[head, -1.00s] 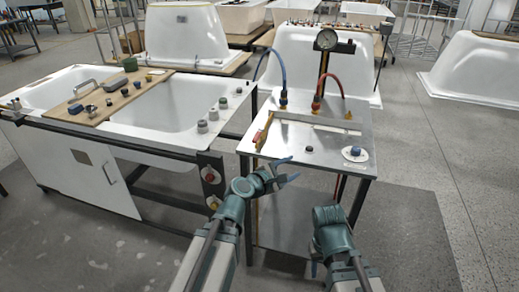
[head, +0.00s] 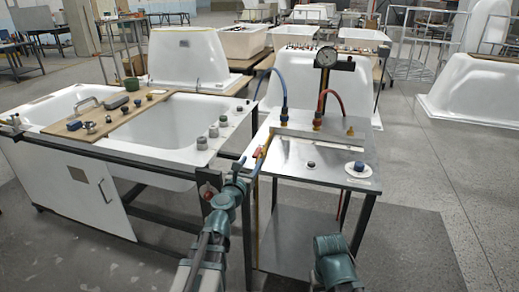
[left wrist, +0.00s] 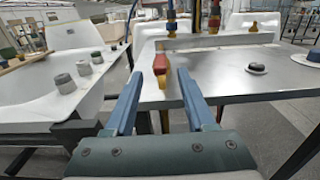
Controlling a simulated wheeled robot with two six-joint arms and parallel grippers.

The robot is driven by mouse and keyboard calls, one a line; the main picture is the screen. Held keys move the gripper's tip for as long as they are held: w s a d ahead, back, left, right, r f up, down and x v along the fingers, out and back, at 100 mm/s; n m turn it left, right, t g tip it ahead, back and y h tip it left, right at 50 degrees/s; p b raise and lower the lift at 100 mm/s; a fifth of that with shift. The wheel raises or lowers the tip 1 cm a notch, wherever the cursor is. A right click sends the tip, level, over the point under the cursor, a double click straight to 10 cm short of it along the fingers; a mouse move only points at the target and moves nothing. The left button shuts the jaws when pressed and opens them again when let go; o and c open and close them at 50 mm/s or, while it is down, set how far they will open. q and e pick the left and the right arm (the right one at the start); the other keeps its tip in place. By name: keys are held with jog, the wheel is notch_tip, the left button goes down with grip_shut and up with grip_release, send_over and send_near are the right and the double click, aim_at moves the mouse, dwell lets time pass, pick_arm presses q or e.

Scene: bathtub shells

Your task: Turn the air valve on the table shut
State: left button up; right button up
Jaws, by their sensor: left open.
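A valve with a red and yellow handle (head: 258,152) sits at the left edge of the metal table (head: 290,172). In the left wrist view the handle (left wrist: 161,66) stands roughly upright, between and just beyond my fingertips. My left gripper (head: 246,167) is open and empty at the table's left front corner. Its two blue fingers (left wrist: 160,76) are spread to either side of the handle, with no clear contact. My right arm shows low in the head view, but its gripper is not visible.
A small black knob (head: 311,164) and a blue knob (head: 359,166) on a white disc are on the table. A gauge (head: 326,56) with blue and red hoses stands behind. A bathtub (head: 170,125) with a wooden board (head: 105,122) is left.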

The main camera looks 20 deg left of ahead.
aim_at(261, 145)
pick_arm(q)
jog(key=w, duration=1)
jog(key=shift+w+d, duration=0.1)
jog(key=shift+d, duration=0.05)
grip_shut()
dwell(0.9)
